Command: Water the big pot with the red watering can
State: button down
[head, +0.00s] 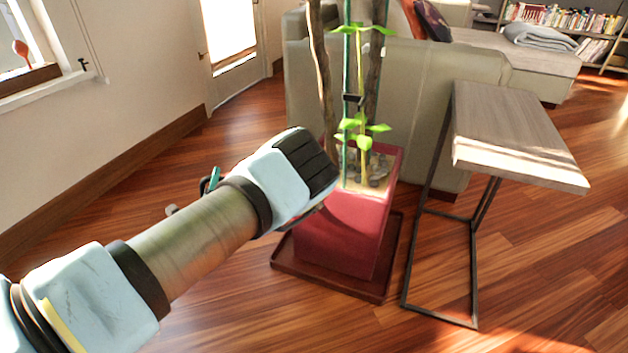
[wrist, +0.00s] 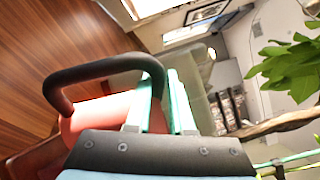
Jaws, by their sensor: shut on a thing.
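The big pot (head: 345,230) is a square dark red planter with stones, thin trunks and a green-leaved plant (head: 362,130). It stands upright on a square red tray (head: 392,275) on the floor. In the wrist view, my gripper (wrist: 163,88) has its teal fingers shut on the black handle (wrist: 98,70) of the red watering can (wrist: 100,114). The can is tilted in that view, and its lower part is hidden behind my gripper. In the head view my arm covers nearly all of the can, to the left of the pot. I cannot see its spout or any water.
A small wooden side table (head: 510,125) with a dark metal frame stands right of the pot. A grey-green sofa (head: 440,90) is close behind the pot. Wooden floor is clear at the front right. A wall with a window is on the left.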

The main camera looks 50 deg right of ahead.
jog(key=shift+d+r+m+p, duration=0.15)
jog(key=shift+r+m+p, duration=0.25)
jog(key=shift+r+p, duration=0.6)
jog(key=shift+r, duration=0.15)
jog(key=shift+r, duration=0.1)
jog(key=shift+s+d+r+m+g+p, duration=0.1)
jog(key=shift+s+r+m+g+p, duration=0.1)
jog(key=shift+r+p, duration=0.4)
jog(key=shift+s+d+r+m+g+p, duration=0.1)
jog(key=shift+r+m+p, duration=0.15)
jog(key=shift+r, duration=0.7)
jog(key=shift+s+d+r+m+p, duration=0.1)
jog(key=shift+d+r+m+p, duration=0.1)
jog(key=shift+r+p, duration=0.3)
jog(key=shift+s+d+r+m+p, duration=0.15)
jog(key=shift+r+p, duration=0.1)
jog(key=shift+r, duration=0.3)
jog(key=shift+w+r, duration=0.1)
